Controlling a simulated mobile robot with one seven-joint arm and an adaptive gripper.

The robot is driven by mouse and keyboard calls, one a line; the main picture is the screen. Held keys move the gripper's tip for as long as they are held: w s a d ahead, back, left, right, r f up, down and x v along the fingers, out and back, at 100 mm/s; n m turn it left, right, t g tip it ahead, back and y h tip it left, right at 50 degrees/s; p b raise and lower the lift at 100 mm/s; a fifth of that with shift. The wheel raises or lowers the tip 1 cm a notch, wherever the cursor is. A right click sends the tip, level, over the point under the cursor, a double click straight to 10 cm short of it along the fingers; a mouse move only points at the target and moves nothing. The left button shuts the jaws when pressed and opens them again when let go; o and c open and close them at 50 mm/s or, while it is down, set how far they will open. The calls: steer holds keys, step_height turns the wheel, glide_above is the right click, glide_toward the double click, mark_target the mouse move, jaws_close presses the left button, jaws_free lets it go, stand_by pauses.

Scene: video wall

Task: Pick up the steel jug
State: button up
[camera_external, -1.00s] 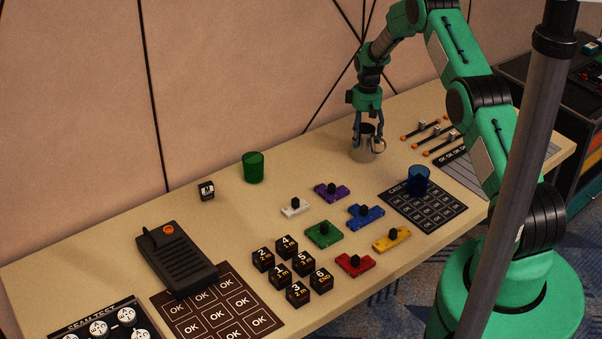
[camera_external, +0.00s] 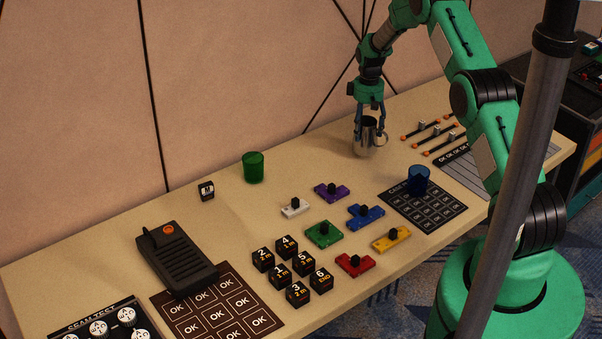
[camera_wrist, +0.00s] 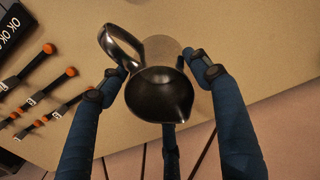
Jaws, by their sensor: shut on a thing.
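The steel jug (camera_external: 366,139) is at the back of the table, upright, with its handle toward the right in the external view. In the wrist view I look down into the dark mouth of the jug (camera_wrist: 160,93), with its handle at the upper left and its spout at the lower right. My gripper (camera_external: 369,126) points down and is shut on the jug, its blue fingers around the body. The fingers of my gripper also show around the jug in the wrist view (camera_wrist: 158,85). I cannot tell for sure whether its base is clear of the table.
Orange-tipped tools (camera_external: 427,130) lie just right of the jug. A blue cup (camera_external: 418,180) stands on a dark mat in front, and a green cup (camera_external: 253,167) stands to the left. Coloured blocks with black knobs (camera_external: 331,192) lie nearer.

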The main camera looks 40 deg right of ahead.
steer(key=s+a, duration=0.2)
steer(key=s, duration=0.5)
steer(key=s+a+r, duration=0.1)
steer(key=s+a, duration=0.2)
steer(key=s, duration=0.3)
steer(key=shift+s+a+r, duration=0.15)
steer(key=shift+s+r, duration=0.1)
steer(key=shift+s, duration=0.1)
steer(key=shift+s+a, duration=0.1)
steer(key=shift+s, duration=0.05)
stand_by(3.2)
